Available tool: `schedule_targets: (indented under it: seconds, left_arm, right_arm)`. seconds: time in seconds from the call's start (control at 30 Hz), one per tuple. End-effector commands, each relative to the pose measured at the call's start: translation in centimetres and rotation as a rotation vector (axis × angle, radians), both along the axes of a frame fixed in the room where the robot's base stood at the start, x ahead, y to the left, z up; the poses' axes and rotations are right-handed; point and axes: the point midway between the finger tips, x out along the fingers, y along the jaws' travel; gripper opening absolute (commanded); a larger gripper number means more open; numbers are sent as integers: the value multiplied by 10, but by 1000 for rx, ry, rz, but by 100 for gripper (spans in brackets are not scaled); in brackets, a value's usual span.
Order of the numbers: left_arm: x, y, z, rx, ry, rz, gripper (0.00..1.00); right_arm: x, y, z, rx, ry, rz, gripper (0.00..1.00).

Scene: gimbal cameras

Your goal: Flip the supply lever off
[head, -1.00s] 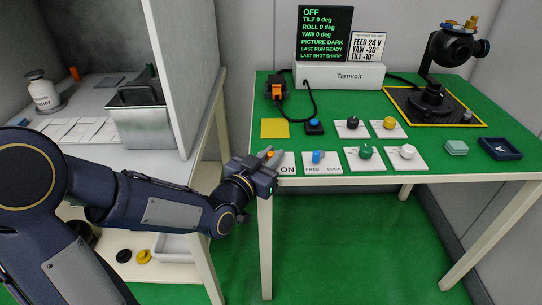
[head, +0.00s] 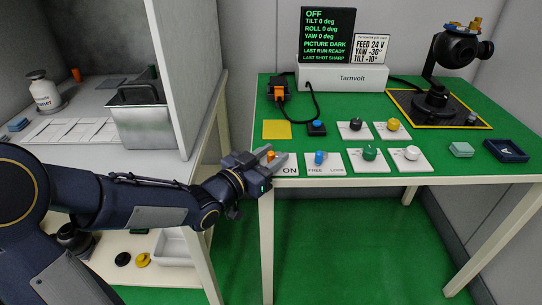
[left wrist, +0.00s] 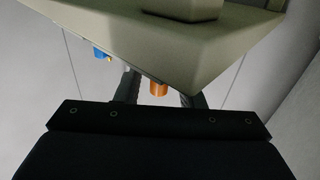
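The supply lever (head: 270,155) is a small orange handle on a white plate (head: 291,170) marked ON, at the front left of the green table. In the left wrist view the orange handle (left wrist: 158,88) shows between the finger tips, with a gap on each side. My left gripper (head: 275,160) is open, its fingers reaching over the plate beside the handle; part of the plate is hidden by them. Whether a finger touches the handle I cannot tell. My right gripper is not in view.
Just right stands a blue knob (head: 319,157) on a FREE/LOCK plate, then green (head: 370,152) and white (head: 412,153) knobs. A yellow square (head: 276,130) lies behind. A black screen (head: 328,35) reads OFF and PICTURE DARK. A gimbal camera (head: 437,98) stands back right.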

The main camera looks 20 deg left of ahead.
Motion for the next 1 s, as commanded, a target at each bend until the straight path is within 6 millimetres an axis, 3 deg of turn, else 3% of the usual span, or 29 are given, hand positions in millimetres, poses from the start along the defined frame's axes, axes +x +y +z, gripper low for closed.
schedule_targets:
  seconds: [0.27, 0.7, 1.0]
  left_arm:
    - [-4, 2, 0, 0, 0, 1, 35]
    - [-63, 31, 1, 1, 0, 3, 35]
    - [-70, 34, -1, 0, 1, 0, 35]
  right_arm:
    - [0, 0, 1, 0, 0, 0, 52]
    - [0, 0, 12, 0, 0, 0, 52]
    - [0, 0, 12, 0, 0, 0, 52]
